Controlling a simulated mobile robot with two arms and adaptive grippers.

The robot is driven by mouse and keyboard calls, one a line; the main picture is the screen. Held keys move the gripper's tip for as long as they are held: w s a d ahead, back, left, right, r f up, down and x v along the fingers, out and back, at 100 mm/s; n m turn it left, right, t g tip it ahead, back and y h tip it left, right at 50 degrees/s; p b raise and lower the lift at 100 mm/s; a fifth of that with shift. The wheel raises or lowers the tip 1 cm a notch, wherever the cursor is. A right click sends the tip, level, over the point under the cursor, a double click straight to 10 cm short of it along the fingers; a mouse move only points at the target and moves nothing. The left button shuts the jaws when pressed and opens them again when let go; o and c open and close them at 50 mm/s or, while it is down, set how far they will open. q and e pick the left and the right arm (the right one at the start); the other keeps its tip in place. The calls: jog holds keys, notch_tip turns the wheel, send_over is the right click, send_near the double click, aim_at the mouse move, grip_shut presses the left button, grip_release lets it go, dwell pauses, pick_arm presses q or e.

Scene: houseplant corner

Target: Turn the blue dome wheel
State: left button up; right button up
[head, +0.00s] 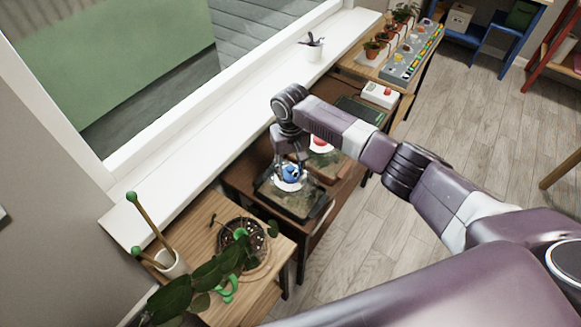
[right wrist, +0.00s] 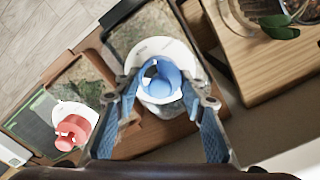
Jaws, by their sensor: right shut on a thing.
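The blue dome wheel (head: 291,173) sits on a white round disc above a dark-framed, mossy box on the brown bench. In the right wrist view the blue wheel (right wrist: 160,80) is a ring-like knob in the middle of its white disc (right wrist: 183,58). My right gripper (head: 289,162) reaches down onto it from above. Its two fingers (right wrist: 158,92) are closed on opposite sides of the wheel. The fingers partly hide the wheel in the head view. My left gripper is not in view.
A similar red wheel (head: 321,141) on a white disc (right wrist: 75,112) is just beyond the blue one. A potted plant (head: 243,240) stands on the near wooden table. The window sill (head: 230,115) runs along the left. The floor at right is clear.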

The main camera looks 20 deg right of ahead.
jog(key=shift+n+p, duration=0.35)
jog(key=shift+n, duration=1.65)
jog(key=o, duration=1.2)
jog(key=shift+r, duration=0.1)
notch_tip(320, 180, up, 12)
jog(key=shift+f, duration=0.1)
